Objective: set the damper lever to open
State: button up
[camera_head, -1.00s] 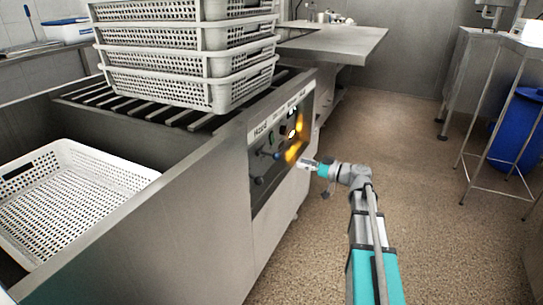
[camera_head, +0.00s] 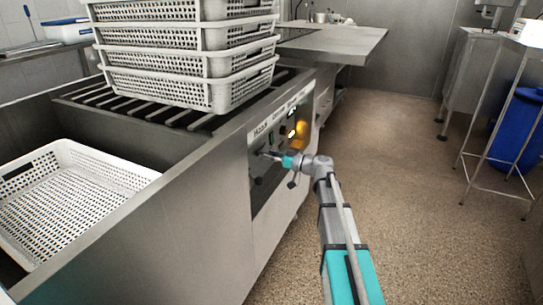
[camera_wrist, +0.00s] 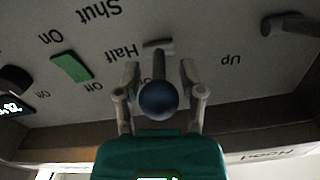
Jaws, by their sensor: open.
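A lever with a round dark blue knob (camera_wrist: 158,100) stands out from the control panel (camera_wrist: 225,75). The labels "Shut" and "Half" show upside down near it in the wrist view. The lever's shaft lies close to "Half"; no "Open" label is readable. My gripper (camera_wrist: 160,70) is open, with one finger on each side of the lever and knob. Small gaps seem to remain between fingers and knob. In the head view my gripper (camera_head: 279,160) is at the panel's front and covers part of it.
A second lever (camera_wrist: 288,24) sits near the label "Up". A green switch (camera_wrist: 70,67) sits beside "On" and "Off". A white perforated basket (camera_head: 75,150) lies in the sink, and several stacked baskets (camera_head: 190,90) stand above the panel.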

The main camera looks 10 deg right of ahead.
jog(key=shift+w+a, duration=0.15)
jog(key=shift+a, duration=0.05)
jog(key=shift+c, duration=0.2)
grip_shut()
jog(key=shift+d, duration=0.25)
jog(key=shift+a, duration=0.1)
